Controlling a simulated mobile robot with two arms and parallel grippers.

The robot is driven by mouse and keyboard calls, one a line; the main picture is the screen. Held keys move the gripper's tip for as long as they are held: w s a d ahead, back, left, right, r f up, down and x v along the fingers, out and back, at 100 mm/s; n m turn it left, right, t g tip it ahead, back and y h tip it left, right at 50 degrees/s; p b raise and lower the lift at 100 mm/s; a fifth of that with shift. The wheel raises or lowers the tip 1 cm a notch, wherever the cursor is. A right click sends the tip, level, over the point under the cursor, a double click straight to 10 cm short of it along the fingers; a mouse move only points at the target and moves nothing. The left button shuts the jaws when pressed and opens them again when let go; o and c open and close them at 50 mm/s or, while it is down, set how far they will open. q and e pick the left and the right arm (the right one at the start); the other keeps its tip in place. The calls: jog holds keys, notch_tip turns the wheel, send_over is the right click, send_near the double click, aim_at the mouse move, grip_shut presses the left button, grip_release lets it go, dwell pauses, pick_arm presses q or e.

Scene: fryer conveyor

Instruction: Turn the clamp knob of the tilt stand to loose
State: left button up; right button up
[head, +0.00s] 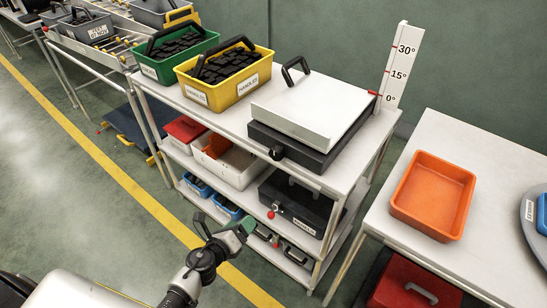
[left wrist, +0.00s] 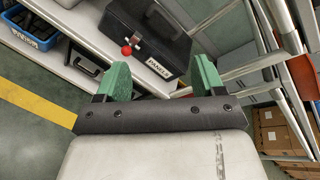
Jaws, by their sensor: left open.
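The tilt stand (head: 310,110) is on the top shelf of the cart, with a white plate lying flat on a dark base. Its red pointer is near the 0° mark of the upright white scale (head: 402,65). The black clamp knob (head: 276,153) sticks out at the front left corner of the base. Its exact setting is too small to read. My left gripper (head: 243,230) has green fingers and is low in front of the cart, below and apart from the knob. In the left wrist view the gripper (left wrist: 160,82) is open and empty. My right gripper is not in view.
A black case (head: 298,203) with a red ball (head: 270,213) is on the middle shelf. Green (head: 170,68) and yellow (head: 200,93) bins stand left of the stand. A table with an orange tray (head: 433,195) is at right. The floor before the cart is clear.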

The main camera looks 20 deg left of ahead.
pick_arm(q)
jog(key=w+d+r+m+t+h, duration=0.1)
jog(key=w+r+m+t+h, duration=0.15)
jog(key=r+m, duration=0.75)
jog(key=m, duration=0.3)
send_near(274, 156)
jog(key=shift+m+h, duration=0.25)
jog(key=shift+m, duration=0.05)
jog(key=x, duration=0.8)
jog(key=shift+w+a, duration=0.1)
jog(key=shift+w, duration=0.1)
jog(key=shift+w+d, duration=0.2)
jog(key=shift+w, duration=0.35)
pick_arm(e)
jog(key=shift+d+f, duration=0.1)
pick_arm(q)
jog(key=c, duration=0.9)
jog(key=shift+c, duration=0.2)
